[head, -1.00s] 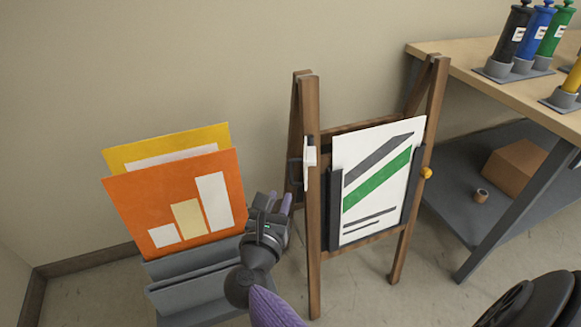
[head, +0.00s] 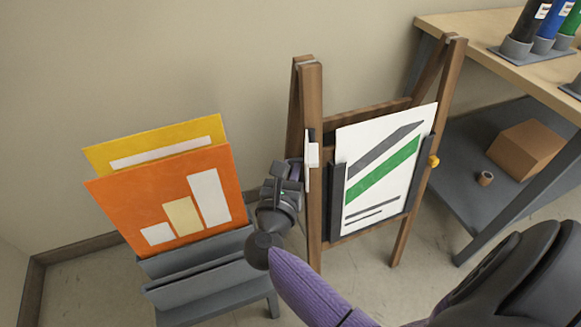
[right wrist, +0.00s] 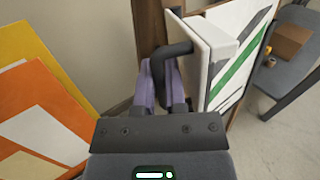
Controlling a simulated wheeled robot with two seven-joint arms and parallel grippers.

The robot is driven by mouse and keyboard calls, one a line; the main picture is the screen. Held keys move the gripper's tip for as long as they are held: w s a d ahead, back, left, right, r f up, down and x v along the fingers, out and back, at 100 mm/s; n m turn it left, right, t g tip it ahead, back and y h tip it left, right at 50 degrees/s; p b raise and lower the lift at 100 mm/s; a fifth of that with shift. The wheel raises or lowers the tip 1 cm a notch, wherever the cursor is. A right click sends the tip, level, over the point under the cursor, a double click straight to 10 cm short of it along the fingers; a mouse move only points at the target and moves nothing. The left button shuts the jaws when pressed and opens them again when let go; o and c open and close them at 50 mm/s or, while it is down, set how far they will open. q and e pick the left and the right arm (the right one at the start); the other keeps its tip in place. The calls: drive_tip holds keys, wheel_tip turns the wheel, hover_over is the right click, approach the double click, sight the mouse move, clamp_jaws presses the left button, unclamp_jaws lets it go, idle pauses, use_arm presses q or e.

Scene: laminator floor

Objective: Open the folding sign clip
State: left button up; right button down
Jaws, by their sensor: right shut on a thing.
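The folding sign (head: 313,200) is a wooden A-frame holding a white sheet with grey and green stripes (head: 385,165). Its white clip (head: 313,155) is on the left post and also shows in the right wrist view (right wrist: 218,48). The clip's dark bent handle (right wrist: 172,52) shows in the right wrist view; in the head view my gripper hides it. My right gripper (head: 290,172) is at the left side of the clip. Its purple fingers (right wrist: 165,88) are shut on the handle. I cannot tell how far the clip is open. My left gripper is not in view.
A grey rack (head: 205,268) with orange (head: 150,200) and yellow (head: 95,158) boards stands close on the left. A workbench (head: 480,55) stands on the right, with a cardboard box (head: 525,148) and tape roll (head: 485,178) on its lower shelf. A wall is behind.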

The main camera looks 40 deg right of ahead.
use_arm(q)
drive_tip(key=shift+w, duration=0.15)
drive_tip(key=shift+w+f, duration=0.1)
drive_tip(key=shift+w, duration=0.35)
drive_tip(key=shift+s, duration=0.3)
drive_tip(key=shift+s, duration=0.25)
